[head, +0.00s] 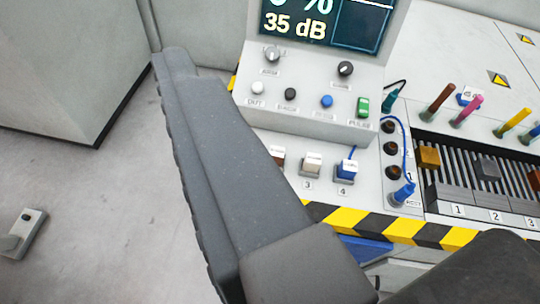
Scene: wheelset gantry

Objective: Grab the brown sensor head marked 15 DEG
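No 15 DEG marking is readable in the head view, so I cannot tell which brown piece bears it. A brown block (428,157) sits at slot 1 of the slotted rack (436,193) on the right. Another brown block (534,181) is at slot 3, cut by the right edge. A brown-topped piece (277,156) on the front panel, left of label 3, is partly hidden by my gripper. My gripper (330,175) has one long dark grey finger crossing the left middle. A dark shape at bottom right may be its other part. No object shows between them in its grasp.
A console (315,105) with knobs and a screen reading 35 dB stands behind. Coloured upright handles, including a pink one (467,110), stand behind the rack. A striped edge (400,229) runs in front.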

